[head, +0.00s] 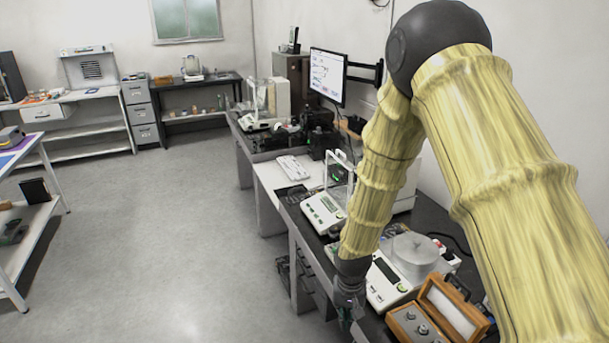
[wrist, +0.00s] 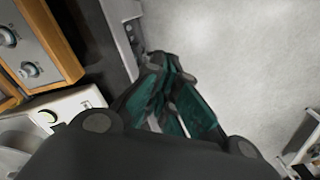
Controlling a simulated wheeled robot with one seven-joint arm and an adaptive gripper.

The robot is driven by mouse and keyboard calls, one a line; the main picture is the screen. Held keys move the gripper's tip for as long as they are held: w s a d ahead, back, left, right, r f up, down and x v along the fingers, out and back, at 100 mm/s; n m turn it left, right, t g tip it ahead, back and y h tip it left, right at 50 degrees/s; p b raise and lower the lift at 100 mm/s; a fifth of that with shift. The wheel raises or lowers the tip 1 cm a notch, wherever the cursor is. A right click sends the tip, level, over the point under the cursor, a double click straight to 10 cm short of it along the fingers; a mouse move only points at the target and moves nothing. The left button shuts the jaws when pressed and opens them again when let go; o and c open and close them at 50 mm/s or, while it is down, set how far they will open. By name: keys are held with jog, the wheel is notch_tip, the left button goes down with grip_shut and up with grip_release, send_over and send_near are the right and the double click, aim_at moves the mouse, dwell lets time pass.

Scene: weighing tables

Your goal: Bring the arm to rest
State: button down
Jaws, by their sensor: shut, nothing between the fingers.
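My arm, in a yellow ribbed sleeve, reaches from the right of the head view, bends at a dark elbow and hangs down. My gripper (head: 347,312) is at its lower end, beside the front edge of the weighing table (head: 430,235). In the wrist view my gripper (wrist: 178,108) shows dark green fingers close together, with nothing between them and the grey floor below. A balance (head: 385,280) with a round pan cover stands just right of the gripper, and an open wooden weight box (head: 438,308) stands to its lower right.
Another balance (head: 325,212) stands farther back on the bench, near a keyboard (head: 293,168) and a monitor (head: 328,76). Open floor (head: 180,240) lies left of the bench. A shelf table (head: 30,220) stands at the far left. The wooden box also shows in the wrist view (wrist: 52,45).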

jog(key=s+d+f+b, duration=0.2)
jog(key=s+d+f, duration=0.1)
jog(key=s+f, duration=0.55)
jog(key=s+d+f+b, duration=0.2)
jog(key=s+f+b, duration=0.1)
jog(key=s+f, duration=0.55)
jog(key=s+d+f+b, duration=0.1)
jog(key=s+d+f, duration=0.2)
jog(key=s, duration=0.5)
jog(key=s+d+f+n+b, duration=0.1)
jog(key=s+d+f+b, duration=0.1)
jog(key=s+f, duration=0.3)
jog(key=s+d, duration=0.1)
jog(key=s, duration=0.2)
jog(key=shift+s+d, duration=0.2)
jog(key=shift+s, duration=0.2)
